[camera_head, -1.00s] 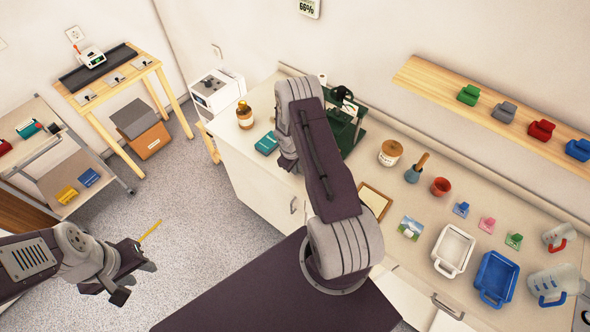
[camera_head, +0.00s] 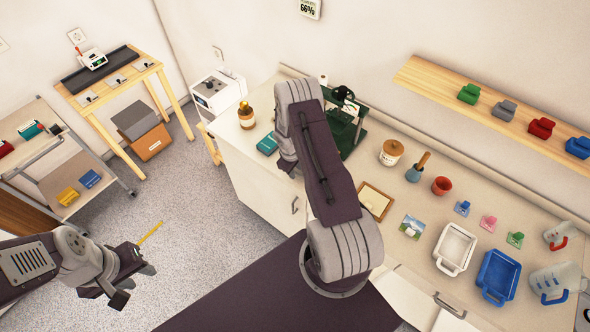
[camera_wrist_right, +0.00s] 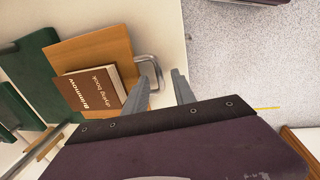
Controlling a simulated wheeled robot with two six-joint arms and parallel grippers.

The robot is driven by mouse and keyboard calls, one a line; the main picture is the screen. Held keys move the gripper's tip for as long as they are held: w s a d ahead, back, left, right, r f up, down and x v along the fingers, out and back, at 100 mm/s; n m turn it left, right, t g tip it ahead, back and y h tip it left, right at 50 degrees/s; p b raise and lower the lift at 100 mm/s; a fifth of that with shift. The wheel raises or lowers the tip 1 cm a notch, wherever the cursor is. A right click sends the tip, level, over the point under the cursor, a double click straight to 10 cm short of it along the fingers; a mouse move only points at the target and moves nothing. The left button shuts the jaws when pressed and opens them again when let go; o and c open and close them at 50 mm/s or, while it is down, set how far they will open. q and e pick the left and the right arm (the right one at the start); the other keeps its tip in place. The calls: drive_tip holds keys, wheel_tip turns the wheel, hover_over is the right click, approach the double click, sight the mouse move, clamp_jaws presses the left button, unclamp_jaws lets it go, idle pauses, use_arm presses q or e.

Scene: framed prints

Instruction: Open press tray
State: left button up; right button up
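The dark green press (camera_head: 345,125) stands on the counter, partly hidden behind my right arm. In the right wrist view its green frame (camera_wrist_right: 25,75) is at the left. Its wooden tray (camera_wrist_right: 115,45) carries a brown book (camera_wrist_right: 90,88) and has a metal loop handle (camera_wrist_right: 157,70) on its right edge. My right gripper (camera_wrist_right: 162,75) is open, its two grey fingers spread with the tips by the handle; I cannot tell if they touch it. In the head view the right gripper is hidden. My left gripper (camera_head: 138,262) hangs over the floor at lower left, its fingers unclear.
A yellow stick (camera_head: 150,233) shows beside my left gripper; I cannot tell if it is held. The counter also holds a bottle (camera_head: 246,115), a teal book (camera_head: 267,144), a cork-lidded jar (camera_head: 391,152), a white tray (camera_head: 455,248) and a blue tray (camera_head: 497,275). The floor at left is open.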

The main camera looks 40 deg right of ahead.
wheel_tip(320, 180, up, 9)
drive_tip(key=a+b, duration=0.1)
drive_tip(key=shift+s+a+b, duration=0.25)
drive_tip(key=shift+b, duration=0.1)
